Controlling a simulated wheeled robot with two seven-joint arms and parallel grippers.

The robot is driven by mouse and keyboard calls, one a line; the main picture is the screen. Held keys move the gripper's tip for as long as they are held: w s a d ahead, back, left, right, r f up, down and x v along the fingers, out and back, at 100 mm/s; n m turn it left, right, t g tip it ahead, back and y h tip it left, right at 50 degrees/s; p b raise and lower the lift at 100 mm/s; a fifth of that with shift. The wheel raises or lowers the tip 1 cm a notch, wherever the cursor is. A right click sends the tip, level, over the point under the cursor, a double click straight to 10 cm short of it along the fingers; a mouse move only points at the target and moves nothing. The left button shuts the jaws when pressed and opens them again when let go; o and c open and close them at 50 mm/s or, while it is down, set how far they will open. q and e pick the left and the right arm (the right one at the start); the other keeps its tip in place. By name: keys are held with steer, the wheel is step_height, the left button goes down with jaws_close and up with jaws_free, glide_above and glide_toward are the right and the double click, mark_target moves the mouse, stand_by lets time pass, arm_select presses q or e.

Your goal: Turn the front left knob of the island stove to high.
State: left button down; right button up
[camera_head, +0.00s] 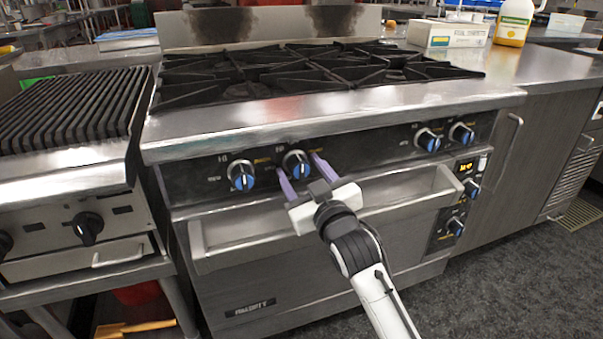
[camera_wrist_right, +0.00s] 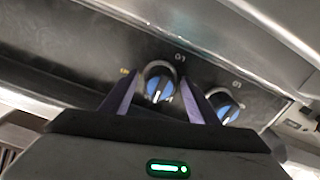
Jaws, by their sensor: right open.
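The island stove (camera_head: 330,117) has a dark front panel with blue-faced knobs below its burner grates. The leftmost knob (camera_head: 241,175) stands clear of my gripper. The second knob from the left (camera_head: 296,163) is close to my right gripper (camera_head: 297,164); the open purple fingers point at the panel on either side of it. In the right wrist view this knob (camera_wrist_right: 158,83) shows between the fingers (camera_wrist_right: 160,100), and the leftmost knob (camera_wrist_right: 224,105) is just outside the right-hand finger. I cannot tell whether the fingers touch it. My left gripper is out of view.
An oven handle ledge (camera_head: 250,230) juts out below the knobs, under my right gripper. More knobs (camera_head: 428,140) sit to the right. A charbroiler (camera_head: 70,125) stands at left. A box (camera_head: 450,36) and a jug (camera_head: 514,22) stand on the right counter.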

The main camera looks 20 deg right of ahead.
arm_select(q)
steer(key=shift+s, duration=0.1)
arm_select(e)
steer(key=c, duration=1.1)
steer(key=shift+o, duration=0.2)
steer(key=shift+p, duration=0.4)
steer(key=shift+r+n+p, duration=0.15)
steer(key=shift+n+p, duration=0.9)
steer(key=shift+n, duration=0.05)
steer(key=shift+n+p, duration=1)
steer(key=shift+n, duration=0.1)
steer(key=shift+n+p, duration=0.8)
steer(key=shift+n, duration=0.6)
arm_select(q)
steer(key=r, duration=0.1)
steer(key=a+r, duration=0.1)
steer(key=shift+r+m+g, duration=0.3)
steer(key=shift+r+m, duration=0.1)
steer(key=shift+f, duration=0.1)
arm_select(e)
steer(key=shift+n, duration=0.4)
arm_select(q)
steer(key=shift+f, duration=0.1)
